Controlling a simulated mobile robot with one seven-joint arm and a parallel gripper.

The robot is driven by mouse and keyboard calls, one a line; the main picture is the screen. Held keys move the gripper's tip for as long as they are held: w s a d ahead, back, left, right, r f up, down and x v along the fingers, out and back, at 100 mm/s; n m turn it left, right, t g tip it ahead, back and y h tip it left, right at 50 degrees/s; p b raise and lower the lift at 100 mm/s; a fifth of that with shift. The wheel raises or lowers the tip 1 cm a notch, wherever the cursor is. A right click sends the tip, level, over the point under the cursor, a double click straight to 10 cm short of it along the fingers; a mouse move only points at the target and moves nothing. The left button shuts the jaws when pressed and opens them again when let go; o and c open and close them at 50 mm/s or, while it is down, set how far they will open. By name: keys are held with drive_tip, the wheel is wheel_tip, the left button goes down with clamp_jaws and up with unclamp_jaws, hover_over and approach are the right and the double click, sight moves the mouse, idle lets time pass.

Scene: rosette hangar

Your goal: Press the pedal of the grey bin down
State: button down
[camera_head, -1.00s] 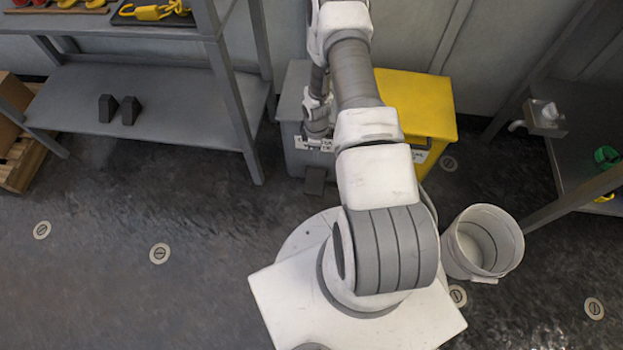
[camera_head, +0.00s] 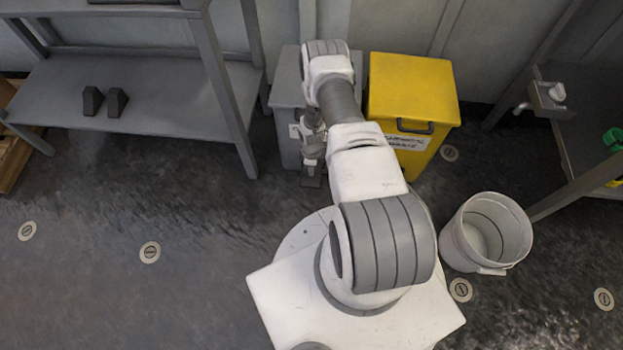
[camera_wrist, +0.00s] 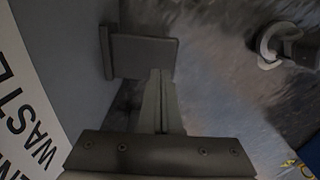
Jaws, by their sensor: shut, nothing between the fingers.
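The grey bin (camera_head: 286,92) stands against the back wall, partly hidden behind my arm in the head view. Its dark pedal (camera_head: 311,181) sticks out low at its front and shows as a flat plate in the wrist view (camera_wrist: 145,57). My gripper (camera_wrist: 160,78) is shut and empty, its fingertips overlapping the near edge of the pedal in the wrist view. In the head view the gripper (camera_head: 311,170) is low in front of the bin, right over the pedal. I cannot tell whether the fingertips touch it.
A yellow bin (camera_head: 411,88) stands right of the grey one. A white bucket (camera_head: 487,233) is on the floor at right. A grey shelf rack (camera_head: 150,95) with two dark blocks stands at left, a bench (camera_head: 585,125) at right. Floor at left is clear.

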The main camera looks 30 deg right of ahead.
sight(311, 181)
wheel_tip(311, 181, down, 6)
drive_tip(key=shift+r+b, duration=0.2)
drive_tip(key=shift+b, duration=0.8)
drive_tip(key=shift+s+a, duration=0.1)
